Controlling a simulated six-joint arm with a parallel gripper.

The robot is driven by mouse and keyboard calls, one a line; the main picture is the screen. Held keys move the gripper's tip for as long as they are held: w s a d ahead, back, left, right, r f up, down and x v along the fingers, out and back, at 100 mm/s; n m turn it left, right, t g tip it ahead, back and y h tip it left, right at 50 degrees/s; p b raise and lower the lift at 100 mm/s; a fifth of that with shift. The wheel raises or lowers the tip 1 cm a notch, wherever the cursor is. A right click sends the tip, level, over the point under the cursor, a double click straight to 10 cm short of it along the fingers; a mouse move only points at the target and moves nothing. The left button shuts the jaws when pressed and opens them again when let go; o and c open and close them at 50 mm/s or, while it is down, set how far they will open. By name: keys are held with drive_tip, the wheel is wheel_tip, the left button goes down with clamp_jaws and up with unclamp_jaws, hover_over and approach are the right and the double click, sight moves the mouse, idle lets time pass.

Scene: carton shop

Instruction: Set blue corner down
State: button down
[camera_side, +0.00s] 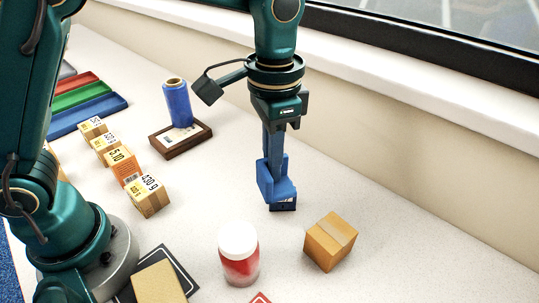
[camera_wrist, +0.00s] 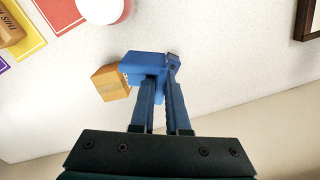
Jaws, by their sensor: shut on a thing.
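The blue corner (camera_side: 267,182) is an angled blue piece, held between the fingertips of my gripper (camera_side: 284,205) in the side view. In the wrist view the blue corner (camera_wrist: 143,66) sticks out to the left of my gripper (camera_wrist: 165,68), whose fingers are shut on it. The fingers point down close over the white table; I cannot tell whether the blue corner touches the surface. Part of it is hidden by the fingers.
A cardboard box (camera_side: 331,241) stands right of the gripper, and a white-lidded red jar (camera_side: 239,254) in front. Labelled boxes (camera_side: 124,165) line the left. The table near the wall is clear.

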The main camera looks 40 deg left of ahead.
drive_tip(key=s+a+n, duration=0.3)
drive_tip(key=a+n, duration=0.2)
drive_tip(key=a, duration=2.1)
drive_tip(key=w+d+f, duration=0.2)
drive_tip(key=d, duration=0.1)
drive_tip(key=w+d+f, duration=0.2)
drive_tip(key=d, duration=0.1)
drive_tip(key=w+d+f, duration=0.2)
drive_tip(key=d, duration=0.1)
drive_tip(key=shift+w+d+f, duration=0.1)
drive_tip(key=shift+w+d, duration=0.1)
drive_tip(key=shift+w, duration=0.1)
drive_tip(key=shift+f, duration=2)
drive_tip(key=shift+f, duration=0.2)
drive_tip(key=c, duration=0.9)
unclamp_jaws()
drive_tip(key=shift+r, duration=0.15)
